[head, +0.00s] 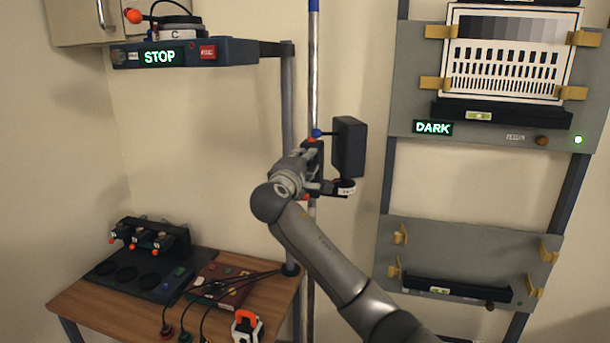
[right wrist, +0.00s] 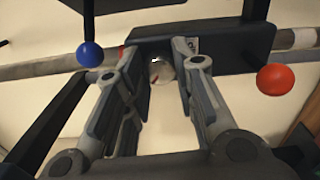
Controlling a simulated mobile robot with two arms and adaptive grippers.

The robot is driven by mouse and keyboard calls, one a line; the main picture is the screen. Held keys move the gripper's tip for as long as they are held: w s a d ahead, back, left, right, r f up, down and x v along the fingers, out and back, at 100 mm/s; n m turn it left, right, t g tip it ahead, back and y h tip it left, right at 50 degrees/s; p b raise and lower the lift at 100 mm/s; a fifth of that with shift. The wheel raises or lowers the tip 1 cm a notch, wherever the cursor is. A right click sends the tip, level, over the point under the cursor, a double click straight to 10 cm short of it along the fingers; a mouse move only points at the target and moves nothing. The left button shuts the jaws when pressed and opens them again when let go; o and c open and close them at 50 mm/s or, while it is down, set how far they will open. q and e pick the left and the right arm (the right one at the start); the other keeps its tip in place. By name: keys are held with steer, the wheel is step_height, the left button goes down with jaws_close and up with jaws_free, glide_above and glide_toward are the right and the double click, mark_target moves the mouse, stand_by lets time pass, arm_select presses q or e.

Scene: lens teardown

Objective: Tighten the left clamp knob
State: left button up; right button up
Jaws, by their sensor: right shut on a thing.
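A dark clamp unit (head: 348,147) sits against the vertical silver pole. A blue ball knob (head: 316,133) is on its upper left; it is at the left in the right wrist view (right wrist: 89,54). A red ball knob (right wrist: 275,79) is at the right there. I cannot tell for sure which is the left clamp knob. My right gripper (right wrist: 157,47) is shut on the dark unit between the two knobs, touching neither. A round silver part (right wrist: 160,71) shows between its fingers. The head view mostly hides its fingertips. My left gripper is not in view.
The silver pole (head: 313,60) stands by a dark post (head: 288,120). A panel reading STOP (head: 220,50) is upper left. A wooden table (head: 105,308) with devices and cables is lower left. Grey racks, one with a test chart (head: 510,50), stand at the right.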

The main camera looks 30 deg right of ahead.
steer(key=m+b, duration=0.5)
steer(key=shift+f+m, duration=0.3)
steer(key=shift+f, duration=0.1)
steer(key=shift+r+m+b, duration=0.15)
steer(key=shift+m+b, duration=1.3)
steer(key=shift+m, duration=0.65)
steer(key=o, duration=0.7)
steer(key=shift+c, duration=0.2)
steer(key=o, duration=0.4)
steer(key=shift+r, duration=0.15)
steer(key=shift+a, duration=0.1)
steer(key=v, duration=1.2)
